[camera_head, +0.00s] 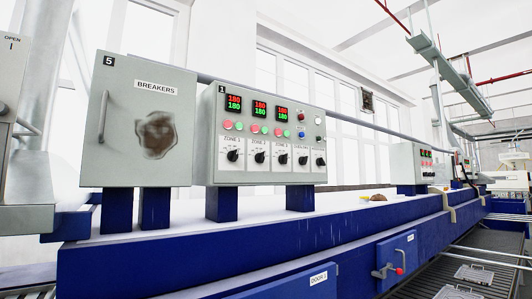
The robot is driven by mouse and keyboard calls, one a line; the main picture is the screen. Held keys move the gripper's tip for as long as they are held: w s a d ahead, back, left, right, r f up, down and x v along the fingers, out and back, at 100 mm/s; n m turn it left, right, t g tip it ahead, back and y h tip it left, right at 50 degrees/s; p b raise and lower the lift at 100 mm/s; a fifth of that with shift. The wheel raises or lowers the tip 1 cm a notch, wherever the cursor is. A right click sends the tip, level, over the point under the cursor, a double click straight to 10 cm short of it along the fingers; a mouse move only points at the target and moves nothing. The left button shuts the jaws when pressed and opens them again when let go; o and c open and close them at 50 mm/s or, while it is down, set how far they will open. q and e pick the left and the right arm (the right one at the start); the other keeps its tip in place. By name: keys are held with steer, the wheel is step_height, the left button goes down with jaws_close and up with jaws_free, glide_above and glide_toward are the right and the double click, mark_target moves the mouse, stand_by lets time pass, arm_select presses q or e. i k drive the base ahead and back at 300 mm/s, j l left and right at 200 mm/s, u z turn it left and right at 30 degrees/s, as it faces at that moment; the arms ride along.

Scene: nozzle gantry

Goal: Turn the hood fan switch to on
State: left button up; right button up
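The control panel numbered 1 (214,130) is a grey box on blue legs, left of centre. It has a row of several black rotary knobs along its bottom. The left three knobs carry ZONE labels. The fourth knob (303,160) and the fifth knob (320,161), at the right end, have labels too small to read, so I cannot tell which is the hood fan switch. The knob pointers look slanted, but their exact settings are unclear. Neither of my grippers is in view.
A grey BREAKERS cabinet (120,120) with a handle and dark stain stands left of the panel. Both sit above a long blue machine body (300,235). A blue door with a red-tipped handle (398,270) is at lower right. A second panel (412,177) stands farther back.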

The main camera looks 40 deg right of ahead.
mark_target(320, 161)
steer(key=z, duration=1.6)
